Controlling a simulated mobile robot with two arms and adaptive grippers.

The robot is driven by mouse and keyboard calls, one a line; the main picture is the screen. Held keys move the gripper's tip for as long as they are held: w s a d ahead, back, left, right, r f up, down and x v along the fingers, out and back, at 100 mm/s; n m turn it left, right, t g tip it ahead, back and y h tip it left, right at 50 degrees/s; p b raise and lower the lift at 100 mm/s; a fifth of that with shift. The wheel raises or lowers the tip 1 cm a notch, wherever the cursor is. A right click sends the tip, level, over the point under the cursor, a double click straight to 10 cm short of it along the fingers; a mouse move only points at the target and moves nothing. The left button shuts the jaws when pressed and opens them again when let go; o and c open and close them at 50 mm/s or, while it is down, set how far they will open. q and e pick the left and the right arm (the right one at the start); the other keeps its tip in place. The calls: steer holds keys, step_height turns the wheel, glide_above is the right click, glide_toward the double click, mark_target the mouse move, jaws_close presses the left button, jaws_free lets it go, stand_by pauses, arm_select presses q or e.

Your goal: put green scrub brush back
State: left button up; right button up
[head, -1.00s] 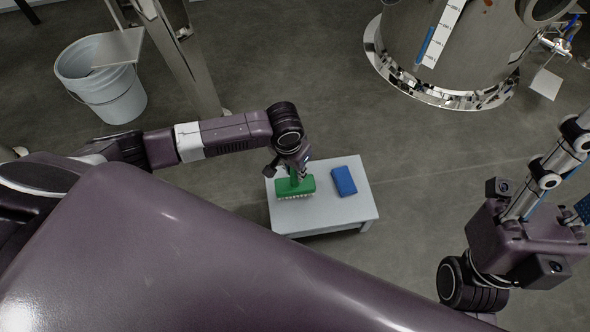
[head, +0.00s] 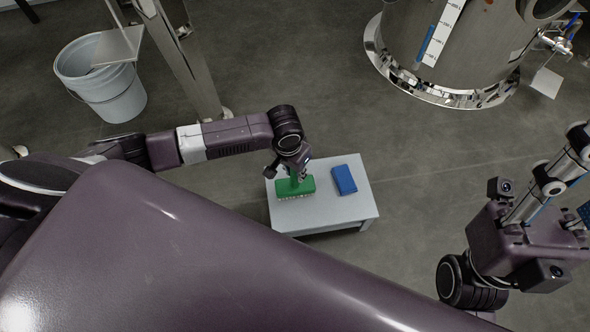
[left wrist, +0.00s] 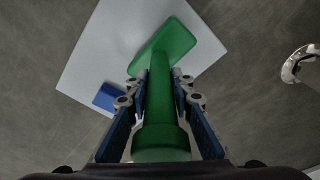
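The green scrub brush (head: 296,187) is upright over the left part of a small pale table (head: 325,212), bristles down; I cannot tell whether they touch the top. My left gripper (head: 294,165) is above it. In the left wrist view, the brush (left wrist: 165,118) has its handle between the two blue fingers of my left gripper (left wrist: 160,75). The fingertips lie close against the handle and appear shut on it. The brush's head is beyond the fingertips. My right gripper (head: 568,180) is at the right edge, partly cut off, away from the table.
A blue block (head: 344,180) lies on the table to the right of the brush. A grey bucket (head: 100,85) stands at the upper left by a metal post (head: 180,55). A steel tank (head: 450,50) stands at the upper right. Floor around the table is clear.

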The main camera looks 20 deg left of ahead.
arm_select(q)
steer(key=o, duration=0.5)
steer(key=r, duration=0.4)
steer(key=s+r, duration=0.1)
steer(key=r, duration=0.7)
steer(key=shift+s+a, duration=0.2)
steer(key=shift+s, duration=0.15)
steer(key=shift+f, duration=0.1)
